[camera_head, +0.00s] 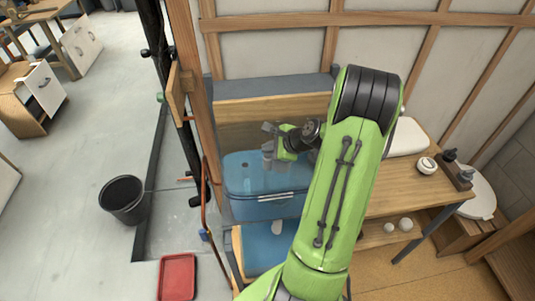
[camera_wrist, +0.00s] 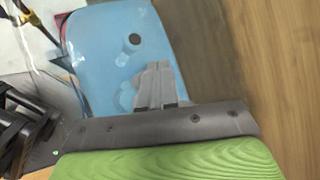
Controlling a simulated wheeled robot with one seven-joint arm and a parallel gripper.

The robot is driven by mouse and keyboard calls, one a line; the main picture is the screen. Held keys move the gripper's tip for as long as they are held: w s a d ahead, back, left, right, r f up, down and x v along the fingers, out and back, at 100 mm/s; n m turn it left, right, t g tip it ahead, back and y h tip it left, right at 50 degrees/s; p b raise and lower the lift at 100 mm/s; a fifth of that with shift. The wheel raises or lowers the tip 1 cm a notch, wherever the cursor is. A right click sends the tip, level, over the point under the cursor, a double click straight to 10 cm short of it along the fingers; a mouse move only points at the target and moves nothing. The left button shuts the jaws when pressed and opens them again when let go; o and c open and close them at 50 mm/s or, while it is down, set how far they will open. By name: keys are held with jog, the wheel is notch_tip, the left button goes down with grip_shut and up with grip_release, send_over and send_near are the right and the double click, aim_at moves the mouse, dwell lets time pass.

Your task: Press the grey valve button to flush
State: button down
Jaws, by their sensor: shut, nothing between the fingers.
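A blue tank (camera_head: 250,205) with a flat blue lid stands against the wooden frame in the head view. Its lid (camera_wrist: 98,45) fills much of the upper left of the wrist view. A dark round spot (camera_wrist: 134,38) and a small grey-blue round part beside it show on the lid; I cannot tell for sure which is the grey valve button. My gripper (camera_head: 268,148) is over the lid's back part. In the wrist view my gripper (camera_wrist: 158,68) is shut and empty, its fingertips just short of the round part. I cannot tell whether they touch the lid.
A wooden bench (camera_head: 395,200) lies right of the tank, with a white cup (camera_head: 427,165) near its end. A wooden post (camera_head: 190,90) and a pipe stand close on the left. A black bucket (camera_head: 123,195) and a red tray (camera_head: 177,275) are on the floor.

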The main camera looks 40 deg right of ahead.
jog(key=shift+s+f+b, duration=0.2)
jog(key=shift+f+b, duration=0.35)
jog(key=shift+f, duration=0.55)
dwell(0.6)
jog(key=shift+r+p, duration=0.5)
jog(key=shift+p, duration=0.15)
jog(key=shift+s+r, duration=0.1)
notch_tip(320, 180, up, 6)
jog(key=p, duration=0.4)
jog(key=shift+a+p, duration=0.15)
jog(key=shift+p, duration=0.2)
dwell(0.3)
